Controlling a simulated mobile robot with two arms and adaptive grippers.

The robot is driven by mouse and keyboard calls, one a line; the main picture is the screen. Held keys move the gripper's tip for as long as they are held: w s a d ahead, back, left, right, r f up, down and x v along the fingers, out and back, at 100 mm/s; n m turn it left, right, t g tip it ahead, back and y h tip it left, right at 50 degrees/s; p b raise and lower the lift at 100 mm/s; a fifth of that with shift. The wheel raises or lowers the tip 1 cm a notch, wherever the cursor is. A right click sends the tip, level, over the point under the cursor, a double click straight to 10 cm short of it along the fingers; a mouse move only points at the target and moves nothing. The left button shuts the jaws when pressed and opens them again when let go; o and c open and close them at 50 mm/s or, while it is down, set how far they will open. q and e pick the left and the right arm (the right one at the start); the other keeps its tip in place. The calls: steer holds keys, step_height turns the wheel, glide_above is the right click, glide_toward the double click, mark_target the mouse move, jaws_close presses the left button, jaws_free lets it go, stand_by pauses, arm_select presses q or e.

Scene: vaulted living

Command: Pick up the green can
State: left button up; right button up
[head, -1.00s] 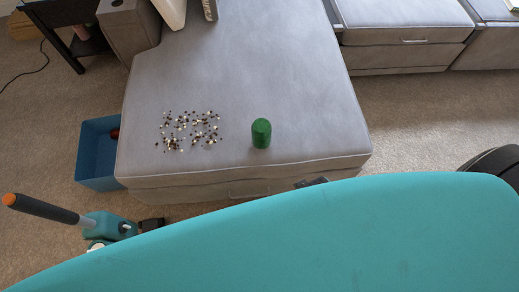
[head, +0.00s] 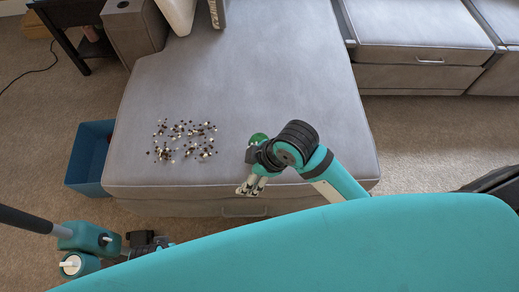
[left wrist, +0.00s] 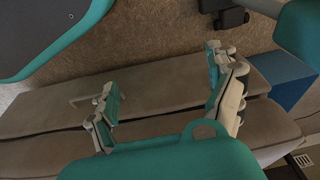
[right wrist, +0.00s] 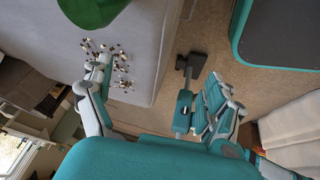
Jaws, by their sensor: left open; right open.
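The green can (head: 259,138) stands on the grey sofa seat (head: 260,70) near its front edge. Most of it is hidden in the head view behind my right gripper (head: 250,184). Part of the can (right wrist: 95,8) also shows at the top left of the right wrist view, beyond the fingers. My right gripper (right wrist: 152,100) is open with nothing between its fingers, over the seat's front edge on the near side of the can. My left gripper (left wrist: 168,103) is open and empty, low in front of the sofa. The can is not in the left wrist view.
A scatter of small dark and white bits (head: 184,140) lies on the seat left of the can. A blue bin (head: 90,158) stands on the carpet left of the sofa. A dark side table (head: 62,30) is at the back left.

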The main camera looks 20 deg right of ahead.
steer(key=w+a+r+n+g, duration=0.1)
steer(key=w+a+r+n, duration=0.25)
steer(key=n, duration=0.55)
steer(key=w+d+r+n+g+h, duration=0.2)
steer(key=w+d+n+h, duration=0.3)
steer(key=d+n, duration=0.45)
steer(key=shift+y, duration=0.5)
steer(key=f+b, duration=0.1)
steer(key=f, duration=0.2)
steer(key=w+f+b, duration=0.1)
steer(key=f, duration=0.3)
steer(key=f+b, duration=0.1)
steer(key=f, duration=0.2)
steer(key=shift+w+f, duration=0.15)
steer(key=shift+a+f, duration=0.1)
steer(key=shift+f, duration=0.3)
step_height(320, 180, down, 4)
steer(key=shift+r+b, duration=0.1)
steer(key=shift+b, duration=0.95)
steer(key=shift+f, duration=0.55)
arm_select(q)
step_height(320, 180, up, 15)
steer(key=t, duration=0.1)
steer(key=shift+s+a, duration=0.2)
steer(key=shift+s, duration=0.1)
steer(key=shift+f, duration=0.1)
arm_select(e)
steer(key=c, duration=0.8)
